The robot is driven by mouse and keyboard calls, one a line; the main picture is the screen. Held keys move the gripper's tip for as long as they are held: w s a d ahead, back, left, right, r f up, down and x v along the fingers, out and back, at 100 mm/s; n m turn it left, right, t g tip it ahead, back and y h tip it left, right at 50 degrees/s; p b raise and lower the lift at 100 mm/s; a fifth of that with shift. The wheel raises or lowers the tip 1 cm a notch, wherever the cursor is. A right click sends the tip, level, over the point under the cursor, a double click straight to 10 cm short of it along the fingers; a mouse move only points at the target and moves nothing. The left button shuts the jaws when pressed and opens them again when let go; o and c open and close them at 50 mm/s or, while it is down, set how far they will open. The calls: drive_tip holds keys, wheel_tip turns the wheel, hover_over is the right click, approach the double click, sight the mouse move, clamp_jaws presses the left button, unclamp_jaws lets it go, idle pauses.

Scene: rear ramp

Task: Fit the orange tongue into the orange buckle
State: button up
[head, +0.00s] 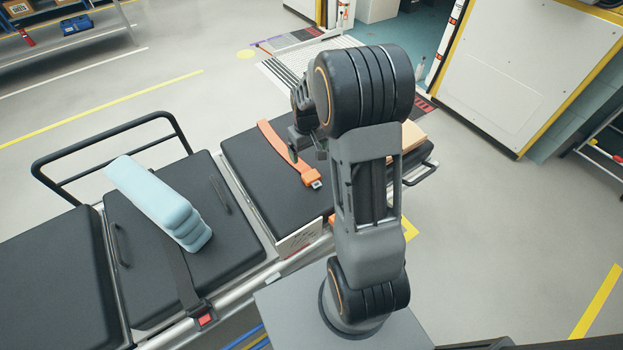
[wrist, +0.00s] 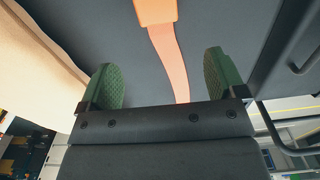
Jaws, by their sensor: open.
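An orange strap (head: 280,147) lies across the black stretcher pad, with the orange tongue (head: 311,178) and its metal tip at the near end. In the wrist view the strap (wrist: 168,60) runs between the fingers and widens into an orange block (wrist: 155,12) at the top edge, which may be the tongue. My gripper (head: 306,148) is over the pad and the strap, partly hidden by my arm. In the wrist view my gripper (wrist: 165,80) is open, its green fingers apart on either side of the strap. A bit of orange (head: 332,218) shows at the stretcher's near edge; I cannot tell whether it is the buckle.
A light-blue folded bundle (head: 160,203) lies on the left pad, by a black strap with a red buckle (head: 206,320). A tan block (head: 411,136) is on the pad's right end and also in the wrist view (wrist: 35,60). Metal rails line the stretcher; floor around is open.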

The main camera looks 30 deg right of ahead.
sight(309, 172)
drive_tip(key=shift+d+f, duration=0.1)
drive_tip(key=shift+f, duration=4.95)
drive_tip(key=shift+c, duration=0.4)
drive_tip(key=c, duration=1)
drive_tip(key=shift+o, duration=0.2)
drive_tip(key=shift+r, duration=0.15)
